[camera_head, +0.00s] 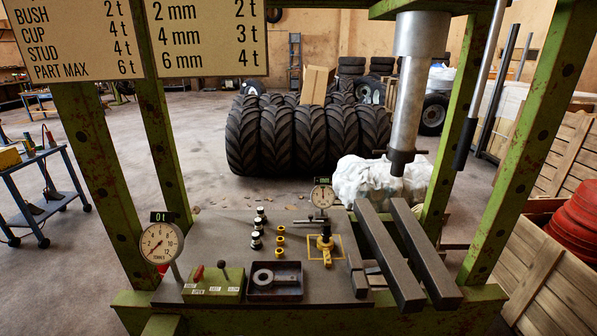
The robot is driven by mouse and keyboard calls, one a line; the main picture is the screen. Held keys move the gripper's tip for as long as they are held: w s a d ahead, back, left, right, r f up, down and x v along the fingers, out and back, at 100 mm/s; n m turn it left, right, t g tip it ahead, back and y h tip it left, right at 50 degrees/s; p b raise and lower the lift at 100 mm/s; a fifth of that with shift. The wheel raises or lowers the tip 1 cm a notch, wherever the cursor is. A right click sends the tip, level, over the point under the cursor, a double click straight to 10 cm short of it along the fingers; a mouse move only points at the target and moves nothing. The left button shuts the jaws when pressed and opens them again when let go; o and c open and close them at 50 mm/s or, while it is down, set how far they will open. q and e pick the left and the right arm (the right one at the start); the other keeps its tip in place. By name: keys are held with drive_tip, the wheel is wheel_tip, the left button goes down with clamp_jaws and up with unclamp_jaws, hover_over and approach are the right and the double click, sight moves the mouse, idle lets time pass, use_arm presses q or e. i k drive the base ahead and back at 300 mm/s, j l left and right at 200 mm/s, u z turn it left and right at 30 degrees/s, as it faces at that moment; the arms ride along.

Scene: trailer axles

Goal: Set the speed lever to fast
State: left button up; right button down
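A green control box (214,289) sits at the front left of the grey press table. A lever with a black knob (221,265) stands up from its right half, and a lever with a red handle (198,273) leans on its left half. Small white labels run along the box's front edge; their words are too small to read surely. I cannot tell surely which lever sets the speed, or at which label the black-knobbed one stands. Neither of my grippers is in view.
A round dial gauge (160,243) stands left of the box, and a dark tray (275,280) with a ring lies right of it. Black-and-white and yellow parts stand behind. Two steel bars (422,255) lie at right. Green press posts (105,180) frame the table; a ram (414,80) hangs above.

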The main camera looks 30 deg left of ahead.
sight(221, 264)
drive_tip(key=u, duration=1.6)
